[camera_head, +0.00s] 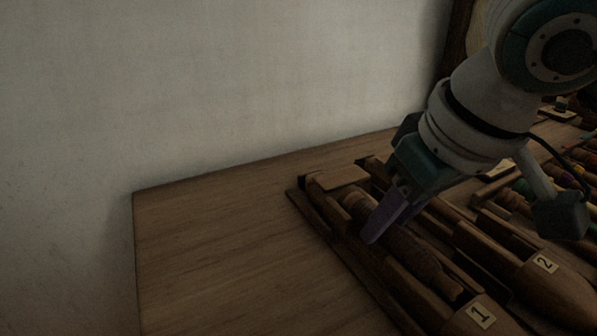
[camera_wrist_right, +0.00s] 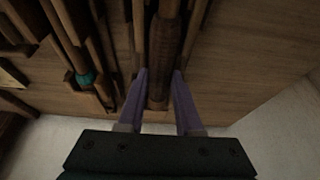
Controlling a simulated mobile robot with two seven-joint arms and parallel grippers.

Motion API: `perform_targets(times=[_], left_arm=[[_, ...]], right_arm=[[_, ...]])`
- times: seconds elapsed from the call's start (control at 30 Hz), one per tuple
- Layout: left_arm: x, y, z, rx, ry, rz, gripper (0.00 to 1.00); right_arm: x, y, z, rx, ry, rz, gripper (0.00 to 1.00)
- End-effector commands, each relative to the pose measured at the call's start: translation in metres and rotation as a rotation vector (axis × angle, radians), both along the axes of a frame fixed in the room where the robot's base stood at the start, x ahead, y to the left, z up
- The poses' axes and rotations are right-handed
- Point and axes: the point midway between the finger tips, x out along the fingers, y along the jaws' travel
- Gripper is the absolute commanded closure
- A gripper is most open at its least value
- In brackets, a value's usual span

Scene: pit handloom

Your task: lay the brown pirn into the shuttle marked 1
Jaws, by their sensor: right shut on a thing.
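The shuttle marked 1 (camera_head: 462,324) lies at the lower right of the head view, its label on the near end. The brown pirn (camera_head: 415,256) lies lengthwise along its hollow, in line with the walls; I cannot tell whether it rests fully on the bottom. My right gripper (camera_head: 376,230) reaches down from the upper right and is shut on the brown pirn near its thick far end. In the right wrist view the purple fingers (camera_wrist_right: 161,92) stand on both sides of the pirn (camera_wrist_right: 164,45). My left gripper is not in view.
The shuttle marked 2 (camera_head: 540,280) lies close on the right. Several coloured pirns (camera_head: 575,172) are farther right, partly behind my arm. The wooden table (camera_head: 220,250) is bare on the left, and a pale wall (camera_head: 230,90) stands behind it.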

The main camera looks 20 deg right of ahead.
Motion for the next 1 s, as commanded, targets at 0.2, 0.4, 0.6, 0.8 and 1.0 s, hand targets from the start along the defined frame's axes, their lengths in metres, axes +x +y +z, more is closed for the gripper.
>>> perform_targets(times=[0.2, 0.4, 0.6, 0.8, 1.0], left_arm=[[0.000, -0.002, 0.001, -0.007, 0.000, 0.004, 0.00], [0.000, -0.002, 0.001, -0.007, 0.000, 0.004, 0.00], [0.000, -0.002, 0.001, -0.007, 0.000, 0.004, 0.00], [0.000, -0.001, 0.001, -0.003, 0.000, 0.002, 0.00], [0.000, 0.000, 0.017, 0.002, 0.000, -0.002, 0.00]], right_arm=[[0.000, 0.000, 0.001, 0.000, -0.001, 0.000, 1.00], [0.000, 0.000, 0.001, 0.000, -0.001, 0.000, 0.49], [0.000, 0.000, 0.001, 0.000, 0.000, 0.000, 0.31], [0.000, 0.000, 0.001, 0.000, 0.000, 0.000, 0.31], [0.000, 0.000, 0.022, 0.000, -0.002, 0.001, 0.31]])
